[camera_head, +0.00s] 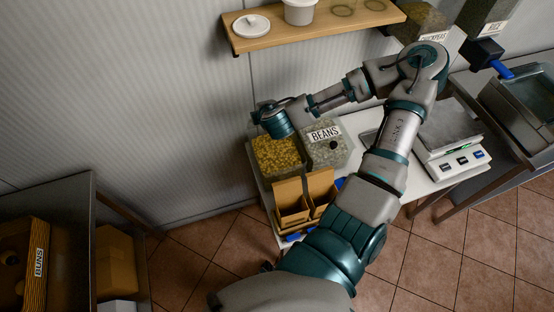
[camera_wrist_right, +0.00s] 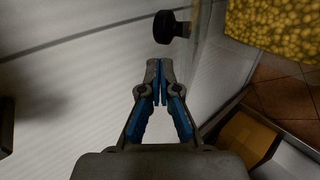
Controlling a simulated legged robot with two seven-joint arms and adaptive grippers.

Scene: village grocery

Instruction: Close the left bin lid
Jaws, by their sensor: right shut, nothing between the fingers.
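The left bin (camera_head: 280,152) holds yellow pieces, and its top looks uncovered. Its contents also show at the upper right of the right wrist view (camera_wrist_right: 278,28). In that view a black knob (camera_wrist_right: 164,27) sits on what looks like a raised clear lid, just ahead of the fingertips. The lid is hard to make out in the head view. My right gripper (camera_wrist_right: 160,66) is shut and empty, apart from the knob. In the head view my right wrist is above and behind the left bin, with the fingers hidden. My left gripper is not in view.
The right bin (camera_head: 328,152), labelled BEANS, stands beside the left one. Brown open boxes (camera_head: 291,207) are in front. A wooden shelf (camera_head: 310,30) with a white pot (camera_head: 299,12) hangs above. A scale (camera_head: 452,158) stands right; a dark rack (camera_head: 78,215) stands left.

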